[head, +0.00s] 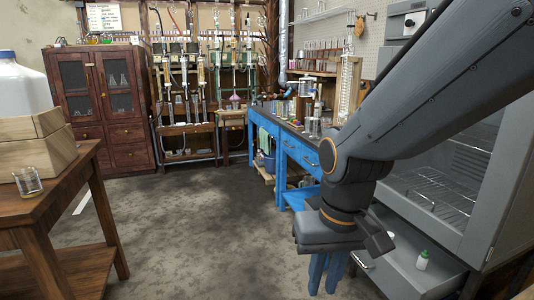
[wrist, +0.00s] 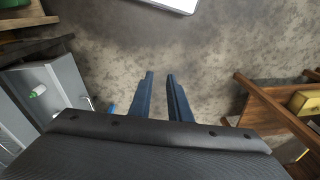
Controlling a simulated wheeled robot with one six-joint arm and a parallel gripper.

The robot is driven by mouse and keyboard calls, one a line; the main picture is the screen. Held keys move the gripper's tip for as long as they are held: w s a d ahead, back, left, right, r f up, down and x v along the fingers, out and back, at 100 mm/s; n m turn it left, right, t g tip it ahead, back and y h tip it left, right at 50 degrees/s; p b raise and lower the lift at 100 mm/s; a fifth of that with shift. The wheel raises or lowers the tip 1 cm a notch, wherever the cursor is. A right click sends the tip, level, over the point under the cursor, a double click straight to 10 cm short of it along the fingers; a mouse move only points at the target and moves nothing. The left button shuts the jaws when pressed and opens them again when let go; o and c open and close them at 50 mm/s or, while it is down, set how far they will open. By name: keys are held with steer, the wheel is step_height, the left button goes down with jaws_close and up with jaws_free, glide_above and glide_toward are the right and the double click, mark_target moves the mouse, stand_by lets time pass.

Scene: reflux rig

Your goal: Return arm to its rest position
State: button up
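My arm reaches in from the upper right of the head view and bends down at the wrist. My gripper (head: 327,286) hangs from it with its blue fingers pointing down, in front of the grey cabinet's open drawer. In the wrist view my gripper (wrist: 160,74) shows two blue fingers apart, with bare floor between them. It is open and holds nothing. The fingertips are cut off or close to the bottom edge in the head view.
An open drawer (head: 408,262) with a green-capped bottle (head: 422,260) is close on the right. A wooden table (head: 62,190) with a beaker (head: 28,181) stands left. A blue bench (head: 297,150) stands behind. The middle floor (head: 190,225) is clear.

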steer(key=s+r+n+g, duration=0.1)
steer(key=s+r+n, duration=0.1)
steer(key=s, duration=0.3)
steer(key=d+r+m+p, duration=0.3)
steer(key=d+r+p, duration=0.6)
steer(key=p, duration=1)
steer(key=shift+w+r+h, duration=0.25)
steer(key=shift+r+h, duration=0.05)
steer(key=shift+r, duration=0.3)
steer(key=shift+d+m, duration=0.1)
steer(key=shift+m, duration=0.2)
